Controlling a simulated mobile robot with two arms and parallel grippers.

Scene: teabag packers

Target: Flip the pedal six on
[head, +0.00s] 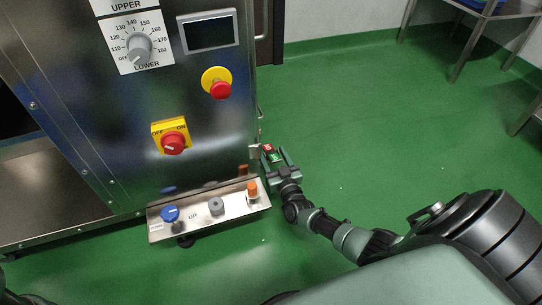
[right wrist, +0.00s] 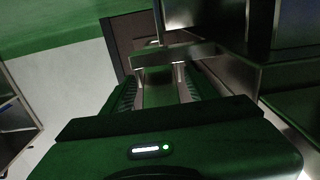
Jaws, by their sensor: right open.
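No label reading six is legible. A low steel panel (head: 232,216) juts out at the foot of the steel machine (head: 95,150). A small red and green switch (head: 272,153) shows at the machine's right edge. My right gripper (head: 274,157) is open around or just over this switch; I cannot tell if it touches. In the right wrist view, a metal bar (right wrist: 172,56) crosses beyond my open fingers (right wrist: 160,92).
The machine's front has a temperature dial (head: 138,47), a dark screen (head: 210,35), a red emergency button (head: 221,90) and a red rotary switch (head: 173,143) on yellow. Steel tables (head: 480,30) stand at the upper right. Green floor (head: 370,110) is clear to the right.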

